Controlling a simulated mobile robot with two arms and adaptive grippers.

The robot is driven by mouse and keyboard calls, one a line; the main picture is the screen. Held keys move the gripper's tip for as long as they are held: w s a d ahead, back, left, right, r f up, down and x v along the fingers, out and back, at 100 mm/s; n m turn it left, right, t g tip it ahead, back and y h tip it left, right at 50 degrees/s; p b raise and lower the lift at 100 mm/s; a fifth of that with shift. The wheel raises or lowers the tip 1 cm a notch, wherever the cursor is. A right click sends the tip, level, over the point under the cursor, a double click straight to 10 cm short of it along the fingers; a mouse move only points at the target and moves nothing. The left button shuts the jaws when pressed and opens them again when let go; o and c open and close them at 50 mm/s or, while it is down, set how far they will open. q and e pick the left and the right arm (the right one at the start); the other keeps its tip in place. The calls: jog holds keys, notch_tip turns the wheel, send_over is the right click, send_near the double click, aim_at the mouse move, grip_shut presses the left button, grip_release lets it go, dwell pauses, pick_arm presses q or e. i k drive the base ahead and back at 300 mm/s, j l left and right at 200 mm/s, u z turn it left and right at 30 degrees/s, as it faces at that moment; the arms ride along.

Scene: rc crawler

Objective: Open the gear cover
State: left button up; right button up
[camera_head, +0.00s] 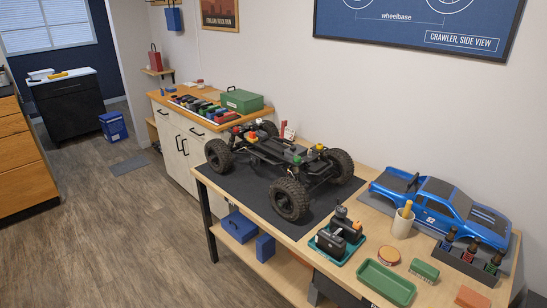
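The RC crawler chassis (285,155) stands without its body on a dark mat (245,190) on the workbench. Its large black wheels show, the nearest one (290,199) at the front edge of the mat. A red and yellow part (252,136) sits at its left end, and small green, red and yellow parts sit toward its right end. The gear cover is too small to make out for certain on the chassis, and I cannot tell whether it is open or shut. Neither of my grippers is in view.
A blue truck body (440,205) lies at the bench's right. A teal tray (338,245) with black items, a green tray (386,282), a cup (403,222) and a bottle rack (468,262) crowd the near end. A green toolbox (242,101) stands on the cabinet behind. Open floor lies left.

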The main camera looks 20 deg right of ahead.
aim_at(296, 149)
jog(key=z, duration=0.75)
jog(key=i+j+z, duration=0.2)
jog(key=z, duration=0.2)
jog(key=i+j+z, duration=0.15)
jog(key=j+z, duration=0.25)
jog(key=i+j+z, duration=0.15)
jog(key=j+z, duration=0.25)
